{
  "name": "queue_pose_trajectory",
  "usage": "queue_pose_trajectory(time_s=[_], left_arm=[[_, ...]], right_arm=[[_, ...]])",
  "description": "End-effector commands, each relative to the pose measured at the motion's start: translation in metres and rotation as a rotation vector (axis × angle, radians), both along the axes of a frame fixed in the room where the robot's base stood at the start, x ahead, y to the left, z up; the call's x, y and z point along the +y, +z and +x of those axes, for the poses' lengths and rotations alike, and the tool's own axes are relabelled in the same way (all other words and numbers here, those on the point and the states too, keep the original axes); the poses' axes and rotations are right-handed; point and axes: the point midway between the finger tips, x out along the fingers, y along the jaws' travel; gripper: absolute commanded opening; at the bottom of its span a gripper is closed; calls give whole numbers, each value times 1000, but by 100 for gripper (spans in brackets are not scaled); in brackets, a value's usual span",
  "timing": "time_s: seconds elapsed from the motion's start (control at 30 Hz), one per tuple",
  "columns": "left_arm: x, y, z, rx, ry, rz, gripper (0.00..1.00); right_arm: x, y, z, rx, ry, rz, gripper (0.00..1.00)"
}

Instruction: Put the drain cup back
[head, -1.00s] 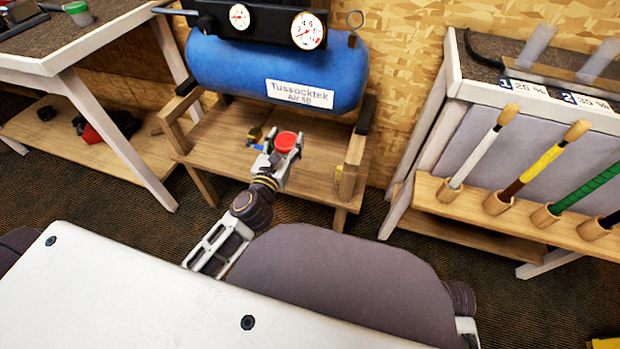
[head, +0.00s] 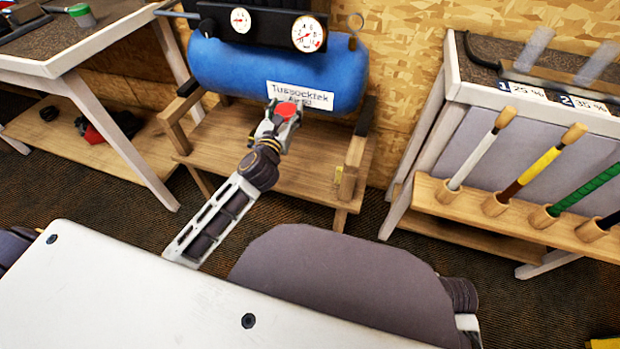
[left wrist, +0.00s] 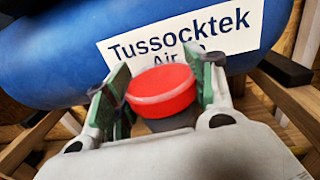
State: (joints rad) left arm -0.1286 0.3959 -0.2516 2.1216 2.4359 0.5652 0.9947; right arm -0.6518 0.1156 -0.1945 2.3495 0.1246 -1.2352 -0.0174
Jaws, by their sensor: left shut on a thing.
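The drain cup, a red round cup (head: 287,111), is held in my left gripper (head: 279,117), in front of the blue compressor tank's lower edge. In the left wrist view the red cup (left wrist: 162,91) sits between the two green-padded fingers of the left gripper (left wrist: 163,92), which are shut on it. The blue tank (head: 240,75) with its "Tussocktek Air 50" label (left wrist: 185,38) is right behind the cup. The tank's underside behind the gripper is hidden. My right gripper is not in view.
The tank rests on a wooden stand with a lower shelf (head: 220,140) and side posts (head: 352,165). A bench with a green-lidded jar (head: 81,14) is at left. A rack with several golf shafts (head: 475,155) is at right.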

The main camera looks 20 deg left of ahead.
Motion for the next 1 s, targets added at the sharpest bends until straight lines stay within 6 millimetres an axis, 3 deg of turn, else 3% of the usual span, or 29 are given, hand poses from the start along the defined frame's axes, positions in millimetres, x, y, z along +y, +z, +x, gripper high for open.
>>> queue_pose_trajectory(time_s=[0.43,0.7,1.0], left_arm=[[0,-57,34,3,-88,3,35],[-9,-96,36,2,-164,-1,35],[-20,-124,34,0,-244,-4,35]], right_arm=[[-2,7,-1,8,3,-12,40],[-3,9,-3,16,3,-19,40],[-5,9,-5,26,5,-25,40]])
